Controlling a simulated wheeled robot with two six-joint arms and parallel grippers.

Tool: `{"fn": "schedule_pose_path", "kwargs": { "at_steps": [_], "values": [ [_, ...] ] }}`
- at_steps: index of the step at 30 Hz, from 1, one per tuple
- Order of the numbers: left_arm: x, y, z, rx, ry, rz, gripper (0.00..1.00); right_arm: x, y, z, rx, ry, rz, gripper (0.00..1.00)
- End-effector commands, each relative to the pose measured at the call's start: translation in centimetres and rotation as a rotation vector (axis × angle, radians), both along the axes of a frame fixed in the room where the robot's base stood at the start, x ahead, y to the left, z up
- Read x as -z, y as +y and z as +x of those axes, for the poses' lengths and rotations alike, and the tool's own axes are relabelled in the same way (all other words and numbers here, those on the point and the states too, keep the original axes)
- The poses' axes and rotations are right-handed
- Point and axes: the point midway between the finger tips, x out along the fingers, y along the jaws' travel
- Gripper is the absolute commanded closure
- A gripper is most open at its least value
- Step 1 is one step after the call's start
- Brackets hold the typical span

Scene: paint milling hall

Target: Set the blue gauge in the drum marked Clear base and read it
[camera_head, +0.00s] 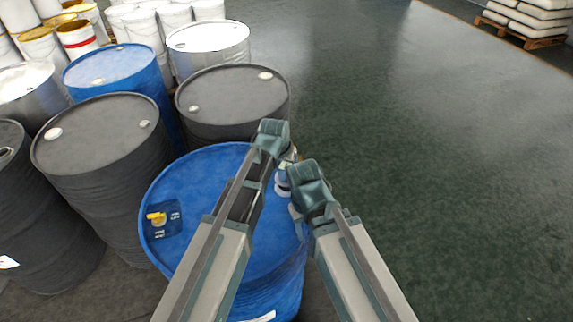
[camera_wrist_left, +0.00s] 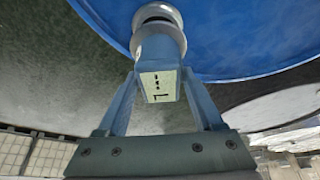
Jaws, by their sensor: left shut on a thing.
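My left gripper (camera_wrist_left: 160,88) is shut on a pale blue gauge (camera_wrist_left: 157,55), whose small pale screen shows a few dark marks. A rounded white collar and a dark opening are at the gauge's far end. In the head view, part of the gauge (camera_head: 283,176) shows between my two arms, over the right edge of the near blue drum (camera_head: 205,240). Whether it touches the drum is unclear. That drum's lid has a yellow fitting (camera_head: 156,218) on a dark blue label, whose writing I cannot read.
Dark drums (camera_head: 232,100) and (camera_head: 100,135) stand behind and left of the near blue drum. Another blue drum (camera_head: 110,65), steel drums and white pails are further back. The floor (camera_head: 440,170) at right is clear up to a pallet of sacks (camera_head: 530,20).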

Motion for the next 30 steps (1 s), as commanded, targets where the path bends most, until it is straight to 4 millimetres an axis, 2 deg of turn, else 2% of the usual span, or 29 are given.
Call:
{"fn": "schedule_pose_path", "kwargs": {
  "at_steps": [10, 21, 30],
  "values": [
    [0.1, 0.0, 0.0, 0.0, 0.0, 0.0, 1.0, 0.1, 0.0, 0.0, 0.0, 0.0, 0.0, 0.5],
    [1.2, 0.0, 0.0, 0.0, -0.001, 0.0, 1.0, 1.2, 0.0, 0.0, 0.0, 0.0, 0.0, 0.5],
    [1.2, 0.0, 0.0, 0.0, 0.0, 0.0, 1.0, 1.2, 0.0, 0.0, 0.0, 0.0, 0.0, 0.5]
  ]
}}
